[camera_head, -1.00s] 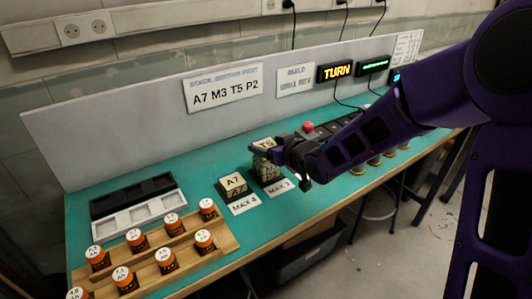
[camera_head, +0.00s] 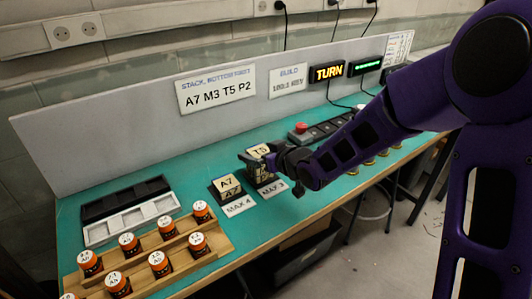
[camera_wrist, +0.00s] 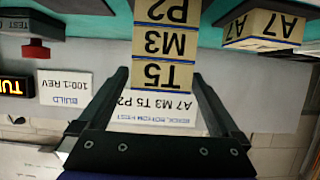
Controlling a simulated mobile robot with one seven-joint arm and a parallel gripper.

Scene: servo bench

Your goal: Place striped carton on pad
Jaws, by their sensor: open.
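I see no striped carton in either view. A stack of pale lettered blocks (camera_head: 259,152) stands on the teal bench. In the wrist view, which is upside down, the stack's faces read T5 (camera_wrist: 166,76), M3 and P2, with T5 uppermost. My gripper (camera_wrist: 161,78) is open, with one finger on each side of the stack's upper part; I cannot tell whether they touch it. In the head view my gripper (camera_head: 262,166) partly hides the stack. An A7 block (camera_head: 227,184) sits on a dark base to its left. A MAX 4 label (camera_head: 240,206) and a MAX 3 label lie in front.
Orange and black jars (camera_head: 158,264) stand in a wooden rack (camera_head: 216,243) at the front left. Behind it lie a black tray and a white tray (camera_head: 98,233). A red button (camera_head: 301,127) and dark box stand right of the stack. A grey panel (camera_head: 120,145) closes the back.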

